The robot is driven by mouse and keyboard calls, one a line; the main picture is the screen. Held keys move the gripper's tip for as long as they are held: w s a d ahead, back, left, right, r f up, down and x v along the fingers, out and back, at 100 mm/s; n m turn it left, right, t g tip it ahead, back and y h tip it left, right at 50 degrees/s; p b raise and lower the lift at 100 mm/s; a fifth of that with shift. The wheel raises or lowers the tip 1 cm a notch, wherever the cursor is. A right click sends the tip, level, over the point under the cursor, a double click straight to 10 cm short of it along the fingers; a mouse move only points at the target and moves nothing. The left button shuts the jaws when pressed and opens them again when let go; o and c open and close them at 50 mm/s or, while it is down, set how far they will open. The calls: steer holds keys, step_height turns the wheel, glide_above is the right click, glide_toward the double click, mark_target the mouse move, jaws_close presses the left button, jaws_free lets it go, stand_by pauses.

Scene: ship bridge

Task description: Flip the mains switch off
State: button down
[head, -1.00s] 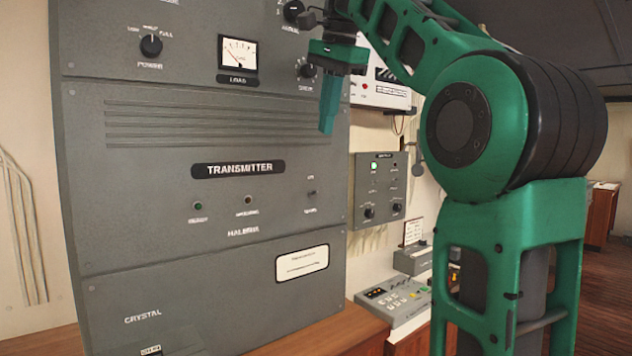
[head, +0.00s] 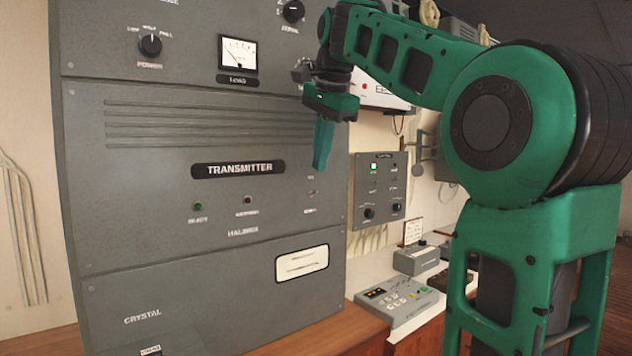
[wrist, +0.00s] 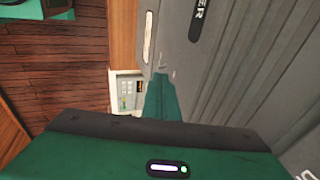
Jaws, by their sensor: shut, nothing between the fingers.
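The grey transmitter cabinet (head: 150,225) fills the left of the head view. Low on its right side is a small toggle switch (head: 311,194) between two tiny labels that are too blurred to read; I take it for the mains switch. Whether its lever is up or down cannot be told. My gripper (head: 319,166) points down in front of the panel, fingers together and empty, with its tips just above the switch. In the wrist view my gripper (wrist: 160,80) reaches close to the cabinet face, with small pale marks just beyond the tips.
A smaller grey control box (head: 380,190) with knobs hangs on the wall right of the cabinet. Open air lies below my gripper.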

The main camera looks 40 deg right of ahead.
mark_target(315, 190)
steer(key=shift+x, duration=2.65)
